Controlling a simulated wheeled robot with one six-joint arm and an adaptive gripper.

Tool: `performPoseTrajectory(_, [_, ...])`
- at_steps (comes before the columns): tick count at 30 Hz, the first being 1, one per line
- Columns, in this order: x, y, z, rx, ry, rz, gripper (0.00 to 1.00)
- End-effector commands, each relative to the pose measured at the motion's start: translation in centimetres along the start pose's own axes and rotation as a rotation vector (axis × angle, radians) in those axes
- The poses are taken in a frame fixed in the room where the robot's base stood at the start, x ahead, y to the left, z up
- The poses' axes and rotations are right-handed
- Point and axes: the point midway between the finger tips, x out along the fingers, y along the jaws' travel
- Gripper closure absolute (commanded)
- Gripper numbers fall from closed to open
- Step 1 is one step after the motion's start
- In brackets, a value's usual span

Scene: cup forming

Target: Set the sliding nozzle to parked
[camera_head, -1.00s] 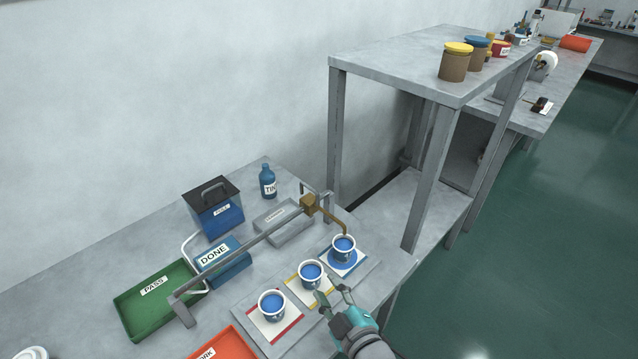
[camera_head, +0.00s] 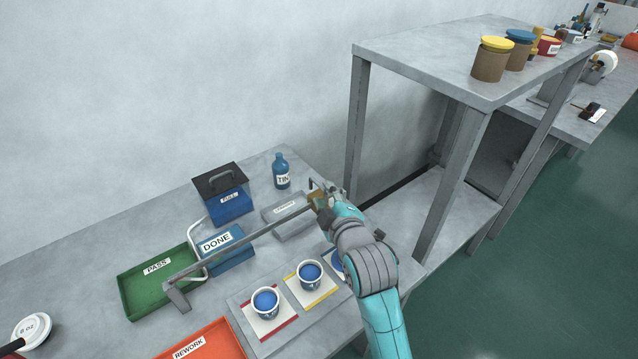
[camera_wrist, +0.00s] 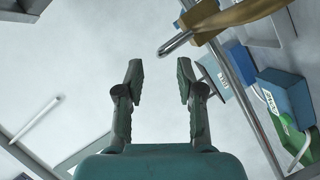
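The sliding nozzle is a brass block (camera_head: 316,198) at the right end of a grey rail (camera_head: 250,239). My arm hides its spout in the head view. In the wrist view the brass nozzle (camera_wrist: 236,18) is at the upper right, with a grey tip pointing left. My gripper (camera_wrist: 159,80) is open, with nothing between its fingers. The nozzle is beyond and to the right of the fingertips, apart from them in that picture. In the head view my gripper (camera_head: 333,202) is beside the block at the rail's right end; whether they touch is unclear.
Cups of blue paint stand on the red-edged (camera_head: 265,303) and yellow-edged (camera_head: 310,274) mats; my arm mostly covers the blue mat. Behind the rail are a grey tray (camera_head: 290,224), a blue DONE tray (camera_head: 229,258) and a bottle (camera_head: 281,172). A shelf frame (camera_head: 357,130) stands at right.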

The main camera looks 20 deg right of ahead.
Motion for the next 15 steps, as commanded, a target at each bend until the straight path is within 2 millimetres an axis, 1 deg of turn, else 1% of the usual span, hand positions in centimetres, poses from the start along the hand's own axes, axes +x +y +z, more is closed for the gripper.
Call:
performPoseTrajectory(1, [1.0,0.1,-0.1,0.0,0.0,0.001,0.63])
performPoseTrajectory(6, [3.7,0.0,0.0,0.0,0.0,0.0,0.63])
performPoseTrajectory(10, [5.0,0.0,0.0,0.001,-0.001,-0.001,0.63])
performPoseTrajectory(15, [5.9,0.0,0.0,0.001,0.0,0.0,0.63])
